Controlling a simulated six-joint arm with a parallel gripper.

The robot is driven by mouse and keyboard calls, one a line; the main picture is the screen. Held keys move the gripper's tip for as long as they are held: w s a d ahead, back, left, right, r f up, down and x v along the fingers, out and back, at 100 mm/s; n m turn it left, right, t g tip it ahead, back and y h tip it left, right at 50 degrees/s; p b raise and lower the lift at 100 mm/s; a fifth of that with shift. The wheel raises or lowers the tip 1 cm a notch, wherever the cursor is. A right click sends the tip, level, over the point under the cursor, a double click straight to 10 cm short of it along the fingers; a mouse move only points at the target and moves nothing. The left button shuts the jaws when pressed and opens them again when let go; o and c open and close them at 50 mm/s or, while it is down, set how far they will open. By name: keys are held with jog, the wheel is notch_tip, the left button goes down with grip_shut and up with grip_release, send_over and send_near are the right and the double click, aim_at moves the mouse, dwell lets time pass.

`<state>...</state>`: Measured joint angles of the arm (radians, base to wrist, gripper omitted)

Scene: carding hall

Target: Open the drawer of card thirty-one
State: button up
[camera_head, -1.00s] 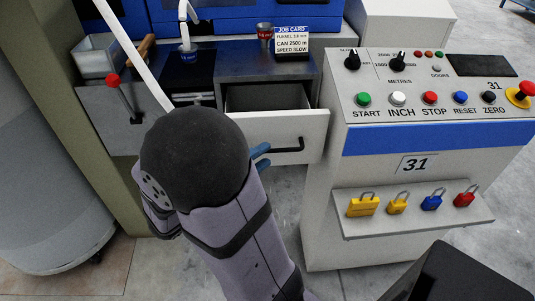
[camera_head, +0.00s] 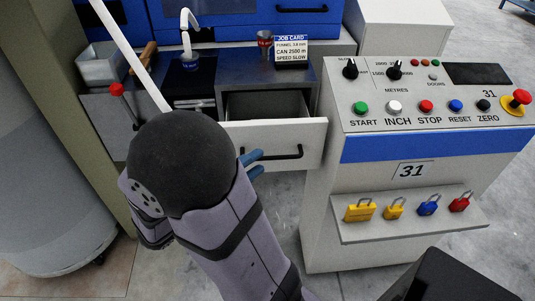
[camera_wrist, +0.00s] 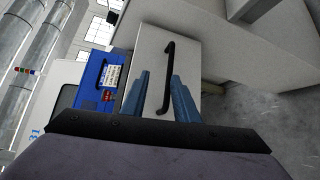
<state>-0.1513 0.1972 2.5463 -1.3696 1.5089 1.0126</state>
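The drawer (camera_head: 235,132) of card thirty-one stands pulled out below the bench top, and its inside shows dark. Its pale front has a black bar handle (camera_head: 285,156). My gripper (camera_head: 252,164) is at the left end of this handle, mostly hidden behind my wrist. In the wrist view the two blue fingers of my gripper (camera_wrist: 160,97) are apart, one on each side of the black handle (camera_wrist: 169,70), with gaps beside it. The drawer front (camera_wrist: 190,60) fills the space behind them. The gripper is open and holds nothing.
The control console (camera_head: 395,150) marked 31 stands close right of the drawer, with padlocks on its ledge (camera_head: 420,225). A job card (camera_head: 291,50) and a red can (camera_head: 264,42) stand on the bench above. A red-knobbed lever (camera_head: 117,90) is at left. Floor is free below the drawer.

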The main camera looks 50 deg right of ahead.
aim_at(270, 159)
notch_tip(270, 159, up, 4)
jog(key=s+n+h+p, duration=0.1)
jog(key=n+p, duration=0.5)
jog(key=p, duration=0.9)
jog(key=shift+w+f+m+y+p, duration=0.15)
jog(key=shift+f+m, duration=0.85)
jog(key=shift+m, duration=0.05)
jog(key=shift+w+f+m+y+p, duration=0.1)
jog(key=shift+w+f+m+y, duration=0.1)
jog(key=shift+f+m, duration=0.85)
jog(key=shift+w+f+m+y+p, duration=0.15)
jog(key=shift+f+m, duration=0.75)
jog(key=shift+m, duration=0.2)
jog(key=shift+d+f+p, duration=0.15)
jog(key=shift+d+p, duration=0.05)
jog(key=shift+d, duration=1)
jog(key=shift+d+f+p, duration=0.2)
jog(key=shift+d+p, duration=0.05)
jog(key=shift+d, duration=0.95)
jog(key=shift+d+f+p, duration=0.15)
jog(key=shift+d+p, duration=0.05)
jog(key=shift+d, duration=1)
